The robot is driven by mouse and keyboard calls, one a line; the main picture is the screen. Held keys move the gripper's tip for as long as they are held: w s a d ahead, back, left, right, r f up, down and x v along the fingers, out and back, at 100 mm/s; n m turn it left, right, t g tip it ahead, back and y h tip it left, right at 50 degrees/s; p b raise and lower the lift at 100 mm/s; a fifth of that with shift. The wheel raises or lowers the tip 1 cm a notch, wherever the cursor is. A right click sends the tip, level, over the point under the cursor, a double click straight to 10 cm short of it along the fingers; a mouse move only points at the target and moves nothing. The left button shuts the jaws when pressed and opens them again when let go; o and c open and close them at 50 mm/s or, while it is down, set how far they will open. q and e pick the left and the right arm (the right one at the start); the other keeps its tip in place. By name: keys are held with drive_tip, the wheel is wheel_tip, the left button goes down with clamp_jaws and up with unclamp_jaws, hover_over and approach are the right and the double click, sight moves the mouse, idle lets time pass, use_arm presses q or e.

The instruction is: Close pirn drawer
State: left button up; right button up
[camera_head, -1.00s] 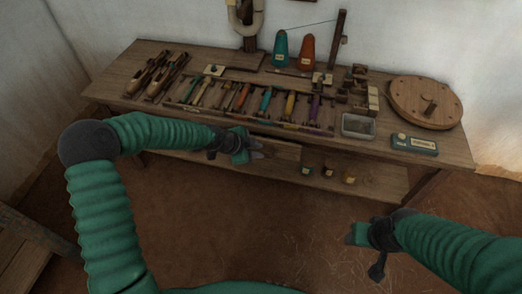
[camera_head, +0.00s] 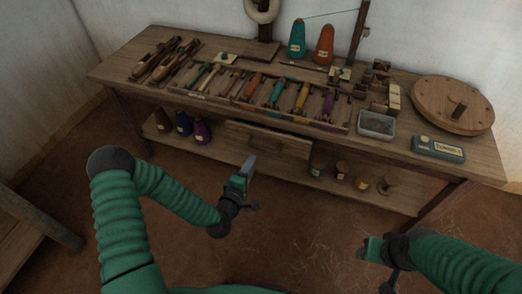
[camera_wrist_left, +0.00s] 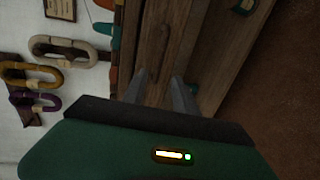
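The pirn drawer (camera_head: 285,146) is a wooden drawer with a small dark handle, under the front of the bench, below the pirn tray. Its front seems to stand slightly out from the bench; how far is hard to tell. My left gripper (camera_head: 247,165) is in front of and below the drawer, pointing up toward it, apart from it and empty. In the left wrist view my left gripper (camera_wrist_left: 160,90) shows two spread fingers, with wooden boards beyond them. My right gripper (camera_head: 364,247) is at lower right, away from the bench; its finger gap is unclear.
The bench (camera_head: 480,160) holds a tray of coloured pirns (camera_head: 265,95), two cones, a round wooden disc (camera_head: 438,104) and a metal tin (camera_head: 376,124). Several small pots stand on the lower shelf (camera_head: 290,165). The floor in front is clear.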

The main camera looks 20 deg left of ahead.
sight(261, 148)
use_arm(q)
drive_tip(key=b+x, duration=0.3)
drive_tip(key=x, duration=0.8)
drive_tip(key=shift+d, duration=0.1)
clamp_jaws()
drive_tip(key=shift+s+f, duration=0.1)
idle(0.7)
